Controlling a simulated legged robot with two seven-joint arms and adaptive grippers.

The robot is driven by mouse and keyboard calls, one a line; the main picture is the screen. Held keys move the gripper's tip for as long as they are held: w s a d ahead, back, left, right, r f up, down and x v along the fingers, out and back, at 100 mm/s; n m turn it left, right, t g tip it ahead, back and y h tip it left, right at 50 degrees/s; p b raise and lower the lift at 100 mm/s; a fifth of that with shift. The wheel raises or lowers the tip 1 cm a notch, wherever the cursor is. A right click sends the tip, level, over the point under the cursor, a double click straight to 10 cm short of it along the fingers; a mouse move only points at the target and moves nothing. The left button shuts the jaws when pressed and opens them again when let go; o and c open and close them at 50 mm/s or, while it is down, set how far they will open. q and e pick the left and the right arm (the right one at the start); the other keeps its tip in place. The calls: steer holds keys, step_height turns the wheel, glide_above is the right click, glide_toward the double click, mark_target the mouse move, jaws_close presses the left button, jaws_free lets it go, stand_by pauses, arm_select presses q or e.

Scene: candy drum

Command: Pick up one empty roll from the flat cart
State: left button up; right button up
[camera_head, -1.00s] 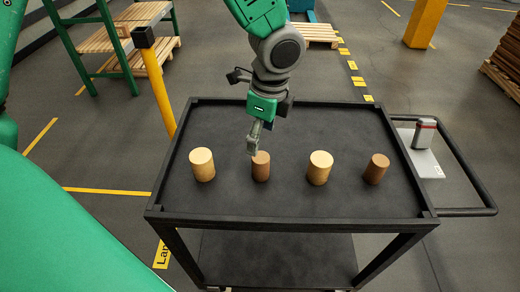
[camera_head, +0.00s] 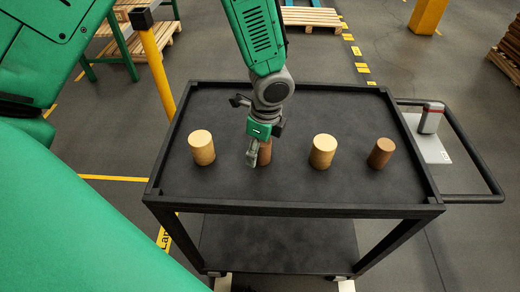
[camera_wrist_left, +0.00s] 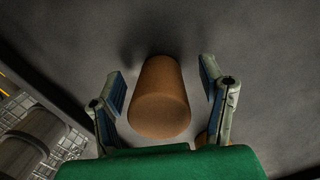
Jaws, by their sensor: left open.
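Several rolls stand upright in a row on the flat cart (camera_head: 290,200). Two are pale tan: one at the left (camera_head: 202,147) and one right of the middle (camera_head: 322,151). Two are brown: one at the far right (camera_head: 381,153) and one at the gripper (camera_head: 265,154). My left gripper (camera_head: 257,152) is at the second roll from the left and partly hides it. In the left wrist view the brown roll (camera_wrist_left: 160,98) lies between the two open fingers, with a gap on each side. My right gripper is not in view.
A grey and red device (camera_head: 431,118) stands on a white plate at the cart's right, inside the handle. A yellow post (camera_head: 156,65) stands behind the cart's left corner. The cart top behind the rolls is clear.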

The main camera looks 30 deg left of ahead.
arm_select(q)
steer(key=shift+d+f, duration=0.15)
steer(key=shift+f, duration=0.3)
steer(key=shift+d+r, duration=0.1)
steer(key=shift+d, duration=0.35)
steer(key=shift+a, duration=0.1)
steer(key=c, duration=1.2)
steer(key=shift+a, duration=0.25)
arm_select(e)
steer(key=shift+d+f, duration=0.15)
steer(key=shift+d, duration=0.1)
